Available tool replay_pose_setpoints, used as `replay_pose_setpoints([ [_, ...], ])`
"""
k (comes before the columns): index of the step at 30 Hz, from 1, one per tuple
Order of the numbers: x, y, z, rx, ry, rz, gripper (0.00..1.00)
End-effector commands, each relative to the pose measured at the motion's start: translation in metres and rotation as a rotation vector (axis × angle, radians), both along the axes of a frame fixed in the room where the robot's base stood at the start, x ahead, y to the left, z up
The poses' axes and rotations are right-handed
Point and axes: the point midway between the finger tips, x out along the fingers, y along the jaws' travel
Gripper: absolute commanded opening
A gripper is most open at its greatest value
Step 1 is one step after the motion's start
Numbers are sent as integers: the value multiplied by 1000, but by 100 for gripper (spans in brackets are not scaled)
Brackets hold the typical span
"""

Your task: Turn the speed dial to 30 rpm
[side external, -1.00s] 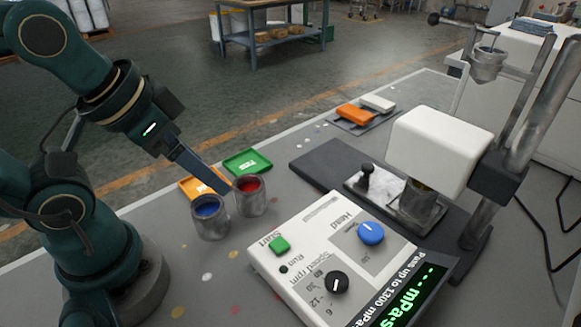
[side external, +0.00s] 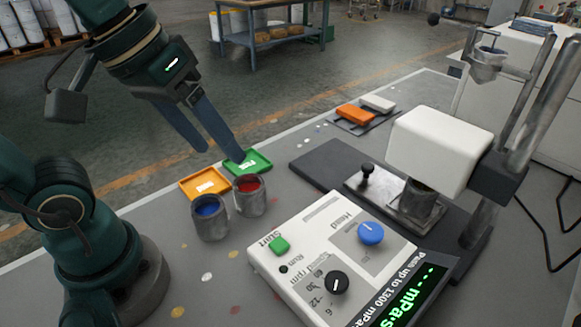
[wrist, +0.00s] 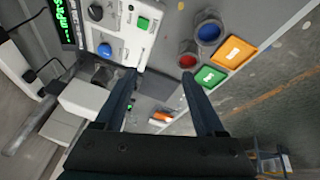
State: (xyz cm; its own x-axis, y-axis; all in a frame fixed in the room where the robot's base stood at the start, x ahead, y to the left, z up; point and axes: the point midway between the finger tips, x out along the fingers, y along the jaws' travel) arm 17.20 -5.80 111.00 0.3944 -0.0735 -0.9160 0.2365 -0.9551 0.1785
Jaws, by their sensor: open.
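The speed dial (side external: 336,283) is a black knob with a white pointer line on the front of a white control box (side external: 310,238). Numbers including 6, 12 and 30 are printed on its left side; I cannot tell for sure which one the line meets. It also shows at the top of the wrist view (wrist: 95,12). My gripper (side external: 222,151) is open and empty, in the air to the upper left of the dial, well apart from it. In the wrist view, the two fingers (wrist: 158,74) are spread, with nothing between them.
The box also carries a blue Head knob (side external: 370,233), a green Start button (side external: 279,245) and a lit display (side external: 410,295). Pots of blue paint (side external: 209,218) and red paint (side external: 250,196) stand left of it, near orange (side external: 204,184) and green (side external: 247,162) trays.

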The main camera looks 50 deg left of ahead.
Motion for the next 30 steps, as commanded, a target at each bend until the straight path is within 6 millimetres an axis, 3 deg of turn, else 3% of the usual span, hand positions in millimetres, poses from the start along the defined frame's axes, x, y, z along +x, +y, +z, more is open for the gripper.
replay_pose_setpoints([
  [6, 33, -29, 23, -112, 161, 81, 72],
  [14, 69, -73, 18, -175, 374, 134, 72],
  [22, 94, -122, -22, -164, 589, 139, 72],
  [30, 96, -155, -79, -108, 732, 89, 72],
])
